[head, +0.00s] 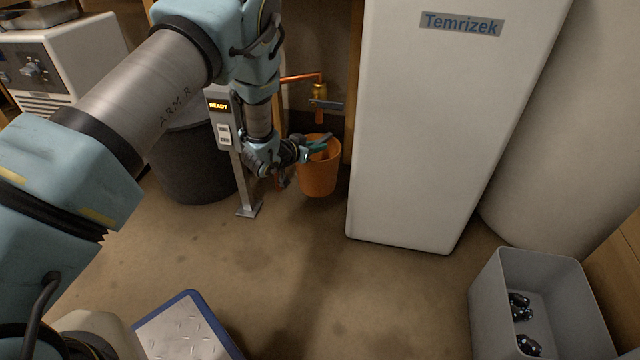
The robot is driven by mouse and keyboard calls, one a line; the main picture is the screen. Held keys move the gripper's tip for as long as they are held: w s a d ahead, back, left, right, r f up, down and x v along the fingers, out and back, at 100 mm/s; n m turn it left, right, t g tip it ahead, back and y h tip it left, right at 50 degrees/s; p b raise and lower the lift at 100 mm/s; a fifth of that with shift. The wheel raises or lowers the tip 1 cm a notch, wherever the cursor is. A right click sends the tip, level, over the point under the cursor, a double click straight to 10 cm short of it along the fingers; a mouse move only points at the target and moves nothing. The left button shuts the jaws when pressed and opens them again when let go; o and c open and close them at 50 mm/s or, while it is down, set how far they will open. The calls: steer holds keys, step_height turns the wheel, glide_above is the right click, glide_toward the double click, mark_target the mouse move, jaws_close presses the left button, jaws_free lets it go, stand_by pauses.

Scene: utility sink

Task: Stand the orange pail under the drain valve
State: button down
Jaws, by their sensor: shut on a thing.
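The orange pail (319,178) is at the centre of the head view, upright, in front of the back wall and left of a tall white cabinet. My gripper (318,146) is at the pail's upper rim and shut on it; the fingers partly cover the rim. The brass drain valve (320,91) with a blue lever sits on a copper pipe above the pail, a little behind it. The pail's base shows, but I cannot tell whether it touches the floor.
The white cabinet (440,130) stands close right of the pail. A post with a "READY" display (219,105) and a dark bin (192,165) are to the left. A grey crate (478,300) holds dark items at lower right. A blue-edged platform (185,330) lies in front. The middle floor is clear.

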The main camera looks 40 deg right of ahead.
mark_target(304, 173)
step_height(304, 173, down, 8)
steer(key=b, duration=0.4)
steer(key=shift+f, duration=0.35)
steer(key=c, duration=0.8)
jaws_free()
steer(key=shift+a+r, duration=0.2)
steer(key=shift+r, duration=0.05)
steer(key=p+v, duration=0.5)
steer(key=v, duration=0.6)
steer(key=shift+a, duration=0.1)
steer(key=shift+s+a, duration=0.1)
steer(key=shift+a, duration=0.15)
steer(key=shift+a, duration=0.1)
